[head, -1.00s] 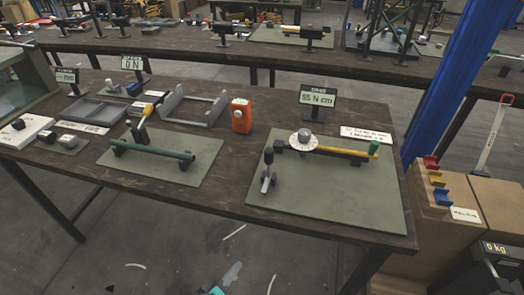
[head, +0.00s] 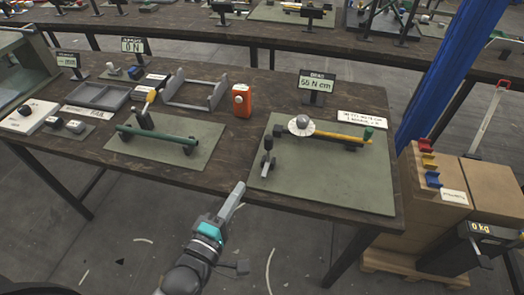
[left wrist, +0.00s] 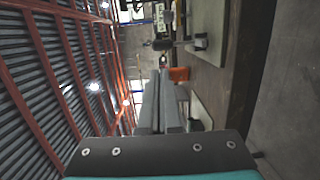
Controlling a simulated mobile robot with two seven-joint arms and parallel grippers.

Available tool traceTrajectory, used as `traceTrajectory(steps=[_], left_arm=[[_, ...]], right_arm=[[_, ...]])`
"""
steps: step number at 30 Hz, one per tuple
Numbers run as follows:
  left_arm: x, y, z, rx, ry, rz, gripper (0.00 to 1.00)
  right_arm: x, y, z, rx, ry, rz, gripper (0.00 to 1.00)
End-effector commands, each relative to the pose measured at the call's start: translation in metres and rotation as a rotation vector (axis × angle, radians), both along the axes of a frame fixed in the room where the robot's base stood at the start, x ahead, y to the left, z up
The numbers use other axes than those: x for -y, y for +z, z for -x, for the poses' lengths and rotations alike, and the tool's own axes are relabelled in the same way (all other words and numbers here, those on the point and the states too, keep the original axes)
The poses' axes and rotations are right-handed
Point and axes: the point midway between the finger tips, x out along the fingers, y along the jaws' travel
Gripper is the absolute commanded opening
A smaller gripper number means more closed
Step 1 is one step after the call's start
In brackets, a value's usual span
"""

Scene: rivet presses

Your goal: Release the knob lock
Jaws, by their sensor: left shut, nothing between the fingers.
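A grey knob on a white dial (head: 302,124) sits on the green plate (head: 330,187) at the right of the table, with a yellow bar (head: 340,136) running right from it to a green end. A small clamp with a black-topped lever (head: 268,146) stands at the plate's left side; which part is the knob lock is not clear. My left gripper (head: 237,189) is shut and empty, in front of the table edge and short of the clamp. Its closed fingers also show in the left wrist view (left wrist: 162,78). My right gripper is out of view.
A display reading 55 N cm (head: 317,83) stands behind the plate. An orange box (head: 242,100) and a green bar fixture (head: 158,138) are to the left. A blue post (head: 440,75) and cardboard boxes (head: 430,205) are at the right.

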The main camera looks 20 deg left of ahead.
Motion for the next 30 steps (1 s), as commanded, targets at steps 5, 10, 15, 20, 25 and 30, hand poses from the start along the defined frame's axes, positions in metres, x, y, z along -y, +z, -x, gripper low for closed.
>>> traceTrajectory(steps=[5, 10, 15, 20, 25, 30], left_arm=[[0.002, -0.001, -0.016, 0.002, 0.000, -0.001, 0.00], [0.005, -0.001, -0.043, 0.004, 0.000, -0.001, 0.00], [0.008, -0.002, -0.071, 0.003, 0.000, -0.001, 0.00], [0.011, -0.004, -0.096, 0.002, 0.000, 0.000, 0.00], [0.014, -0.005, -0.119, 0.000, -0.001, -0.001, 0.00], [0.015, -0.006, -0.133, 0.000, -0.001, 0.000, 0.00]], right_arm=[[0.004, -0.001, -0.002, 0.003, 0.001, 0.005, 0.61], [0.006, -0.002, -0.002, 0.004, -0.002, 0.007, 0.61], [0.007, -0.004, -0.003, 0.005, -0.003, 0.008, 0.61], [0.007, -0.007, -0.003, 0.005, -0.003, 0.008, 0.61], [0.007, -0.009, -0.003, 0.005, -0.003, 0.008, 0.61], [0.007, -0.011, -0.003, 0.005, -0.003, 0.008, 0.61]])
